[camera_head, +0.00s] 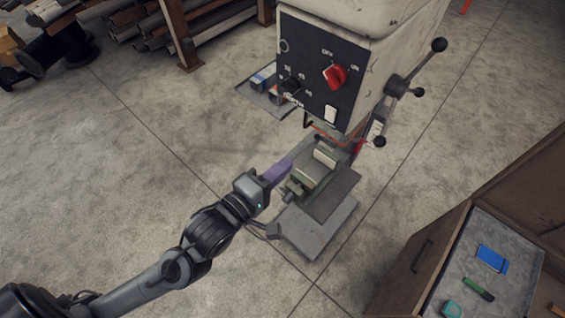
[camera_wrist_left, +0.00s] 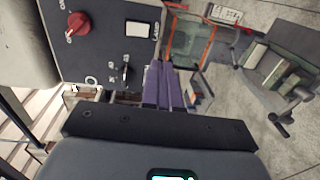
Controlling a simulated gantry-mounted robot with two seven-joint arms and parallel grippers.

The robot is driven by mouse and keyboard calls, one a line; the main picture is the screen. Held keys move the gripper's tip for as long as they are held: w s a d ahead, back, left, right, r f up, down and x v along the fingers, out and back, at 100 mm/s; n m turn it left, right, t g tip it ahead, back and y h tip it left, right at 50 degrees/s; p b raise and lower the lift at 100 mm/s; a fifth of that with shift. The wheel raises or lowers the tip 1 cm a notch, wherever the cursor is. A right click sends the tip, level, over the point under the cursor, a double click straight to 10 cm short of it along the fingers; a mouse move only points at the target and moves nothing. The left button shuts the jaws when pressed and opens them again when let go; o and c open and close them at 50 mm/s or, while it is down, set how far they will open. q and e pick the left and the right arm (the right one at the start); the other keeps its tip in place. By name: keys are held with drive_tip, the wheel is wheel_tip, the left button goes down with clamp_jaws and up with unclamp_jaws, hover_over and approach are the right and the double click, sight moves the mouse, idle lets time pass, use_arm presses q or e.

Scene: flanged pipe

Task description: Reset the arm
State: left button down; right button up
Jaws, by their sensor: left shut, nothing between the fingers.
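My left arm comes in from the lower left in the head view. Its gripper (camera_head: 277,171) has purple fingers and is shut and empty, in front of the drill press, beside the vise (camera_head: 318,170). In the left wrist view the purple fingers (camera_wrist_left: 164,85) lie together, pointing toward the space under the drill press's control panel (camera_wrist_left: 105,40). The panel carries a red knob (camera_head: 335,76) turned between the OFF and ON labels, and a white switch (camera_head: 330,113). I cannot tell whether the fingers touch anything. My right gripper is not in view.
The drill press base (camera_head: 313,228) stands on the concrete floor. A small tray (camera_head: 262,98) with boxes is beside the machine. A wooden cabinet with an open drawer (camera_head: 515,250) is at the lower right. Pipes (camera_head: 130,25) lie on a rack behind. The floor at left is clear.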

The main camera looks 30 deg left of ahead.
use_arm(q)
drive_tip(key=s+a+f+m+g+y+p, duration=0.3)
drive_tip(key=s+a+f+m+g+p, duration=0.1)
drive_tip(key=s+f+m+g+p, duration=0.6)
drive_tip(key=s+f+m+g, duration=0.1)
drive_tip(key=s+m+g, duration=0.2)
drive_tip(key=s+m, duration=0.3)
drive_tip(key=shift+a+f+m, duration=0.15)
drive_tip(key=shift+f+m, duration=0.15)
drive_tip(key=shift+m, duration=0.6)
idle(0.6)
